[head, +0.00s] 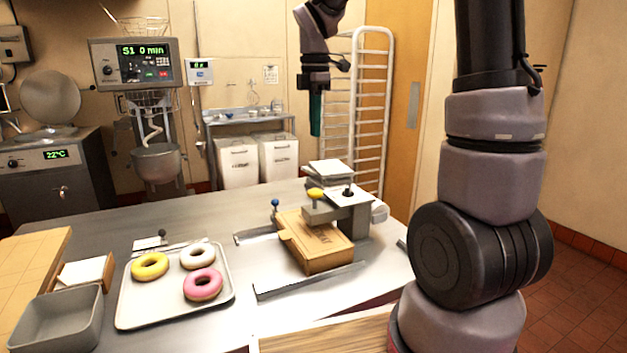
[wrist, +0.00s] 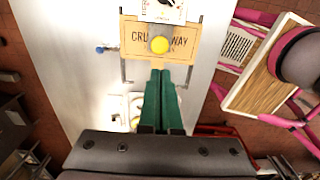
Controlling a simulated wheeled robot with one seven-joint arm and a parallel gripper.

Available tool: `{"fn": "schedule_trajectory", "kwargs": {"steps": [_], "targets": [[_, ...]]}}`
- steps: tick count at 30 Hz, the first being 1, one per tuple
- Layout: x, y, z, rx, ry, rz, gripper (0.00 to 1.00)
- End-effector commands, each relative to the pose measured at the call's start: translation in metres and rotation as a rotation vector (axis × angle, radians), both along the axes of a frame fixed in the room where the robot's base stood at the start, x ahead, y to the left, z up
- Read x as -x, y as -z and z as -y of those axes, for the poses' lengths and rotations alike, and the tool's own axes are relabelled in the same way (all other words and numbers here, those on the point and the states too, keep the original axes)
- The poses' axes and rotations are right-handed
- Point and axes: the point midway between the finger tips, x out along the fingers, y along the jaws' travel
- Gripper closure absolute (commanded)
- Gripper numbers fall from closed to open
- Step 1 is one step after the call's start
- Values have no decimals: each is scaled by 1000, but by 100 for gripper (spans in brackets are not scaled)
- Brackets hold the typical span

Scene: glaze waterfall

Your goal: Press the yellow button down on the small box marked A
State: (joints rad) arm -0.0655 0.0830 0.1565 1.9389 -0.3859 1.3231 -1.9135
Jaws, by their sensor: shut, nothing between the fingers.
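The yellow button (head: 315,193) stands on a grey device (head: 328,212) that reaches over a cardboard box (head: 318,246) on the table. In the wrist view the yellow button (wrist: 159,44) shows as a round disc over the box (wrist: 133,38), just beyond my fingertips. I cannot read a letter A in either view. My gripper (head: 315,132) hangs above and behind the button in the head view, with green fingers pointing down, clear of it. In the wrist view my gripper (wrist: 163,74) has its fingers together, with nothing held.
A white card with a black knob (head: 348,192) sits beside the button, and a small blue knob (head: 275,203) stands left of the box. A tray (head: 130,316) of doughnuts lies at left. A rack (head: 372,110) stands behind the table.

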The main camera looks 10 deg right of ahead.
Motion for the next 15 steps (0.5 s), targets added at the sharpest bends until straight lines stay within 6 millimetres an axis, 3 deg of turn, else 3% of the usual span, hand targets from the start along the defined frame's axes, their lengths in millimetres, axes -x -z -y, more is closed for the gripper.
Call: {"fn": "schedule_trajectory", "kwargs": {"steps": [8, 15], "targets": [[0, 8, 0, 0, 1, -2, 100], [1, 52, 0, 1, 1, -5, 100]]}}
